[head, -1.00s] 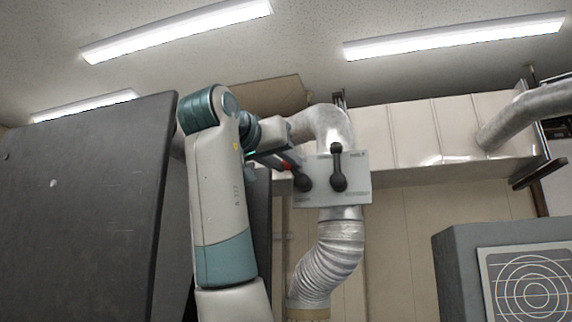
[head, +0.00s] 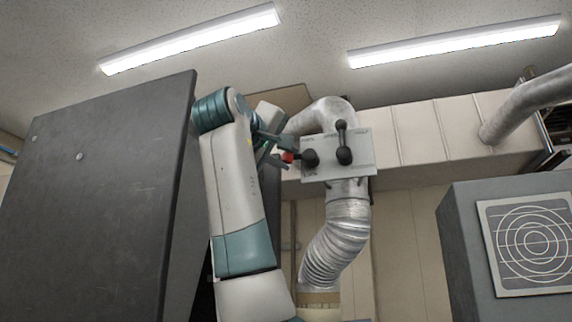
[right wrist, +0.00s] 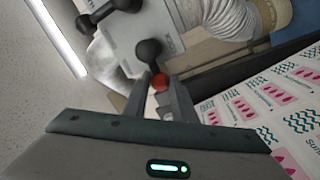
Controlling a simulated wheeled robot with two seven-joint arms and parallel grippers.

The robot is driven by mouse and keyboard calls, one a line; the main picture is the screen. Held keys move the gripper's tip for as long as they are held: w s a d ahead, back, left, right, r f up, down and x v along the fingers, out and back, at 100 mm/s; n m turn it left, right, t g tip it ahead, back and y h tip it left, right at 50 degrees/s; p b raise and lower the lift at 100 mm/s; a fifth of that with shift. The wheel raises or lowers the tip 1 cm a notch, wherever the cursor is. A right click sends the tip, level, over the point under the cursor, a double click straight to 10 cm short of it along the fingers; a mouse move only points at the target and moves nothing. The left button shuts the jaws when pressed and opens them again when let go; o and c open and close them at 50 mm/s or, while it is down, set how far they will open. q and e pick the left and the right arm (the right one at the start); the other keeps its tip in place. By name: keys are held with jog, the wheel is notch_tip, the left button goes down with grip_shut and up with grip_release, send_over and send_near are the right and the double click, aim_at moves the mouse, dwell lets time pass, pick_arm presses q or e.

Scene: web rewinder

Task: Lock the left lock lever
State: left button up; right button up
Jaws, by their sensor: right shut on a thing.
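A light grey panel (head: 360,168) holds two dark levers with round hubs. The left lock lever (head: 310,158) points left, about level, and ends in a red knob (head: 288,157). The right lever (head: 343,140) points up. My right gripper (head: 277,153) is at the panel's left edge, shut on the left lever's red end. In the right wrist view, the red knob (right wrist: 160,82) sits between the fingers of my right gripper (right wrist: 160,86), and the left lever's hub (right wrist: 149,49) is just beyond. The panel's small print is unreadable. My left gripper is not in view.
A silver duct (head: 337,245) runs behind and below the panel. A large dark slab (head: 100,190) stands at left, close to my right arm. A grey box with a circle target (head: 533,243) stands at right.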

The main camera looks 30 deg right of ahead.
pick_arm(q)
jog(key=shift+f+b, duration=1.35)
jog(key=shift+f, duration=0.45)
pick_arm(e)
jog(key=shift+f+n+t, duration=0.15)
jog(key=shift+f+n, duration=0.3)
jog(key=shift+n, duration=0.4)
jog(key=shift+f+n+t, duration=0.15)
jog(key=shift+f+n, duration=0.25)
jog(key=shift+n, duration=0.45)
jog(key=shift+c, duration=0.2)
jog(key=o, duration=0.9)
jog(key=shift+o, duration=0.8)
jog(key=shift+d+r, duration=0.1)
jog(key=shift+d, duration=0.05)
jog(key=shift+s, duration=0.15)
